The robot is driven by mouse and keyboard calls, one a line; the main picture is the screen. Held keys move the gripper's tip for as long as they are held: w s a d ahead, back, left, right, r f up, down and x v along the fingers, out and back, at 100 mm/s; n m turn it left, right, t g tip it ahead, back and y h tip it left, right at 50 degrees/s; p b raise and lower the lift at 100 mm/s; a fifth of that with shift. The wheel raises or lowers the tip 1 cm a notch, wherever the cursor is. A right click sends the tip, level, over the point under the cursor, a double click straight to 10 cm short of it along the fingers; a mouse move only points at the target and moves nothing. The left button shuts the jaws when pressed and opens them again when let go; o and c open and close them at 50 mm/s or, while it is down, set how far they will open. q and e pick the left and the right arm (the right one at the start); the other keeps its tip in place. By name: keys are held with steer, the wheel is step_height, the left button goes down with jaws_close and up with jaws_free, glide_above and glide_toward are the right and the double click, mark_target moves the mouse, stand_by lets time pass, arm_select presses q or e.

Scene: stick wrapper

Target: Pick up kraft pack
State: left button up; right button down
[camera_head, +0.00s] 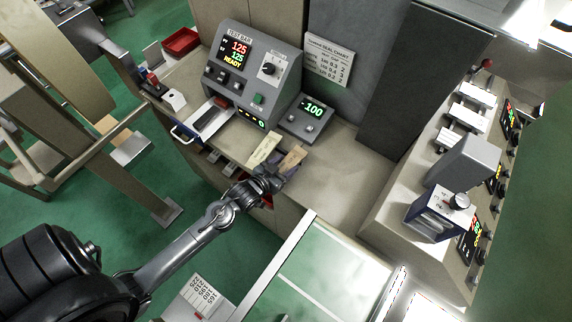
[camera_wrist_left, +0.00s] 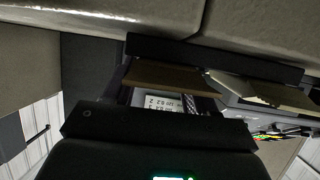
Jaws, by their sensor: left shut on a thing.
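The brown kraft pack (camera_head: 293,159) stands out from my left gripper (camera_head: 279,175) at the front of the bench, tilted. My left gripper is shut on its near end, and the jaws hide that part. In the left wrist view the kraft pack (camera_wrist_left: 165,75) shows as a brown strip at the jaws. A paler, yellowish pack (camera_head: 263,151) is just left of it, apart from the jaws; it also shows in the left wrist view (camera_wrist_left: 265,93). My right gripper is not in view.
The test bar sealer (camera_head: 250,65) and a small scale reading -100 (camera_head: 306,118) stand behind the packs. A blue-handled drawer (camera_head: 187,134) juts out at left. A glass-topped table (camera_head: 335,265) is at front right. The bench right of the scale is bare.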

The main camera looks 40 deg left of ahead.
mark_target(287, 168)
arm_select(q)
steer(key=shift+r, duration=0.1)
steer(key=shift+r, duration=0.5)
steer(key=r, duration=0.3)
steer(key=shift+w+d+r, duration=0.15)
steer(key=shift+d+r, duration=0.1)
steer(key=shift+d, duration=0.15)
steer(key=w+d+r, duration=0.3)
steer(key=d+r, duration=0.2)
steer(key=d, duration=0.4)
steer(key=s+a+r+p, duration=0.1)
steer(key=s+r+p, duration=0.2)
steer(key=r+p, duration=0.8)
steer(key=s+a+r+p, duration=0.1)
steer(key=s+r+p, duration=0.2)
steer(key=r+p, duration=0.8)
steer(key=shift+a+r+p, duration=0.15)
steer(key=shift+r+p, duration=0.25)
steer(key=shift+p, duration=0.4)
